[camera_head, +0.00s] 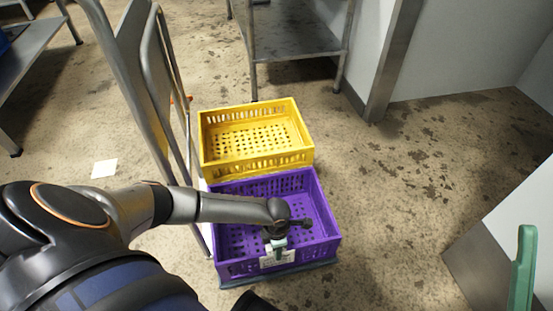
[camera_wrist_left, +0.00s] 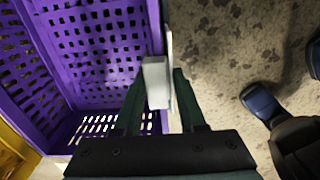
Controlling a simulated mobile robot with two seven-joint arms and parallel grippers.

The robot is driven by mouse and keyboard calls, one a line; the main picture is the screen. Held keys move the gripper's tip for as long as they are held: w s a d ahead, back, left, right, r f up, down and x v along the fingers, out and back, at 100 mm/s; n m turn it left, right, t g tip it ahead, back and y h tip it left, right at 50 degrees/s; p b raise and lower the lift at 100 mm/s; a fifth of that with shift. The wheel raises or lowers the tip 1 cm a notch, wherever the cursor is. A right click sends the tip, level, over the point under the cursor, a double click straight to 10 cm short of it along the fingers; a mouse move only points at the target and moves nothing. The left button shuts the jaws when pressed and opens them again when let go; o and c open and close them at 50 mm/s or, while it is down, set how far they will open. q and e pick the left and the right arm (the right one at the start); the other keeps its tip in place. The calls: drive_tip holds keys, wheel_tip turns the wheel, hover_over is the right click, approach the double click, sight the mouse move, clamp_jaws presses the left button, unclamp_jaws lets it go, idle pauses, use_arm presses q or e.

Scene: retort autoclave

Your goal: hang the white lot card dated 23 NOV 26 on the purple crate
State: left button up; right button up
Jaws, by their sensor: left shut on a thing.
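The purple crate (camera_head: 326,217) is at the lower middle of the head view, open at the top and empty apart from my arm over it. A white lot card (camera_head: 278,258) is at the outside of its near wall, just below the rim; its print is too small to read. My left gripper (camera_head: 277,243) is shut on the card's top. In the left wrist view the card (camera_wrist_left: 169,70) is nearly edge-on beside the crate wall (camera_wrist_left: 154,30), with a pale block (camera_wrist_left: 157,82) between my fingers (camera_wrist_left: 152,105). I cannot tell whether it touches the rim.
A yellow crate (camera_head: 254,160) stands directly behind the purple one. A steel frame with upright handles (camera_head: 160,90) stands left of both. A steel table (camera_head: 295,40) is behind, and a green upright piece (camera_head: 523,270) is at lower right. Floor right of the crates is clear.

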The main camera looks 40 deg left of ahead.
use_arm(q)
drive_tip(key=shift+f, duration=0.3)
drive_tip(key=o, duration=0.7)
wheel_tip(320, 180, up, 13)
drive_tip(key=p, duration=0.6)
drive_tip(key=shift+f, duration=0.2)
drive_tip(key=shift+d, duration=0.1)
